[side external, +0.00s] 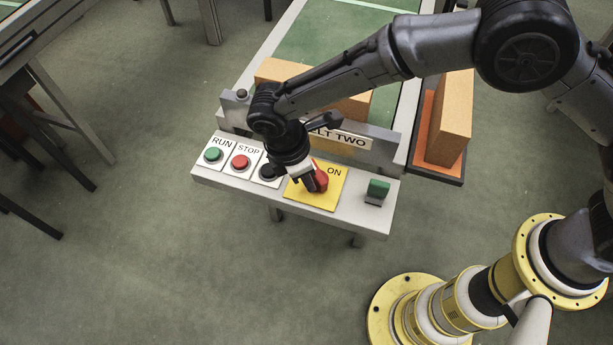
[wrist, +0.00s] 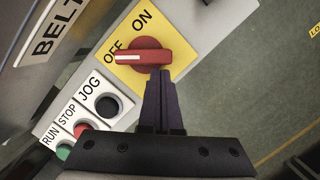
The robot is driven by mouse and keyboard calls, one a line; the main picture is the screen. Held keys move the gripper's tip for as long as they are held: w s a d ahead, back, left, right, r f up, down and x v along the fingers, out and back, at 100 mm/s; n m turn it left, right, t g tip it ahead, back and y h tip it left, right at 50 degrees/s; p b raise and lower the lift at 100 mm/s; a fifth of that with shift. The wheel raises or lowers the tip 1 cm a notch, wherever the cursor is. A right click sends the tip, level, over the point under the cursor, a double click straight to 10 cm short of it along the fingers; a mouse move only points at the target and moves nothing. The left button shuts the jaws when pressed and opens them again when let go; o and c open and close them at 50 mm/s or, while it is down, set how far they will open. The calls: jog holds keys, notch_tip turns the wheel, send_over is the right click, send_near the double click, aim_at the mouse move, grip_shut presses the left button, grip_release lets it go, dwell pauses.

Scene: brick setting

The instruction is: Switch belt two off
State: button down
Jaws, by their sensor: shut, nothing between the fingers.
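The belt two panel has a yellow plate (wrist: 183,45) marked OFF and ON with a red rotary knob (wrist: 141,58). The white line on the knob points left in the wrist view, to the side of the OFF label, away from ON. In the side view the knob (side external: 321,180) is partly hidden by my gripper (side external: 311,188). My gripper is shut and empty. In the wrist view its fingertips (wrist: 159,74) are at the knob's lower right edge; I cannot tell whether they touch it. The BELT TWO sign (side external: 342,138) is partly covered by my arm.
Green RUN (side external: 213,154), red STOP (side external: 240,162) and black JOG (wrist: 106,105) buttons line the panel beside the plate. Behind, a cardboard box (side external: 283,69) sits on the belt; another box (side external: 449,116) stands on an orange tray.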

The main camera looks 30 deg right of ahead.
dwell(0.5)
jog(key=v, duration=1)
jog(key=shift+s, duration=0.15)
